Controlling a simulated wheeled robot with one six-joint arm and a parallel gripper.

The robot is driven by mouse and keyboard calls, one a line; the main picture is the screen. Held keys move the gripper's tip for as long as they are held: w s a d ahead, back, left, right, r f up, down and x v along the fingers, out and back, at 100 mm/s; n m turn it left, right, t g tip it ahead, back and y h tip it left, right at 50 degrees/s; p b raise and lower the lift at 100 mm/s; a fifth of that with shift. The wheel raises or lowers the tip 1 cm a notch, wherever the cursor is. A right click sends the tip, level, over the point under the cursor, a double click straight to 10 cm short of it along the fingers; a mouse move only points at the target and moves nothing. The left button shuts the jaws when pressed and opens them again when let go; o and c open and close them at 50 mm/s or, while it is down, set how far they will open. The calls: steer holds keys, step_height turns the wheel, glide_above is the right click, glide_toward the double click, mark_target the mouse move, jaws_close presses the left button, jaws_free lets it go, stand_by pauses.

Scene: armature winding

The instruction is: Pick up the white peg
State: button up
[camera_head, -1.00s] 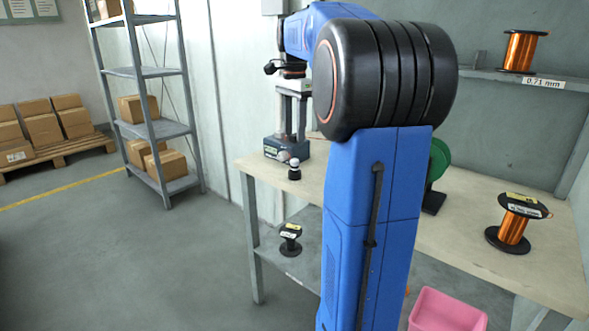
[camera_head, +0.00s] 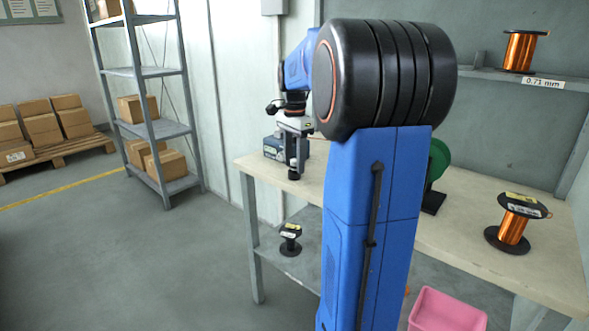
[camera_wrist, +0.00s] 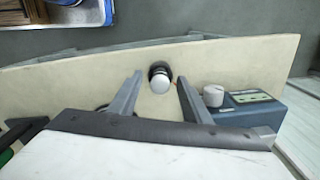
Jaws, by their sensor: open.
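The white peg (camera_wrist: 160,84) shows as a round white top over a black base (camera_wrist: 158,68) on the bench, near its edge in the wrist view. My gripper (camera_wrist: 159,77) is open, with one finger on each side of the peg in that view. I see a gap between the peg and each finger. In the head view my gripper (camera_head: 292,150) is low over the bench's left end, and the black base (camera_head: 294,174) shows just below it. The peg is mostly hidden there by the fingers.
A dark blue box with a white knob (camera_wrist: 213,95) stands right of the peg in the wrist view. The workbench (camera_head: 465,225) also carries a copper wire spool (camera_head: 513,228) and a green disc (camera_head: 439,160). A dark spool (camera_head: 290,240) sits on the lower shelf.

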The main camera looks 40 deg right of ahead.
mark_target(294, 160)
jaws_close()
steer(key=shift+r, duration=0.1)
step_height(294, 160, up, 10)
steer(key=shift+f, duration=0.1)
stand_by(0.5)
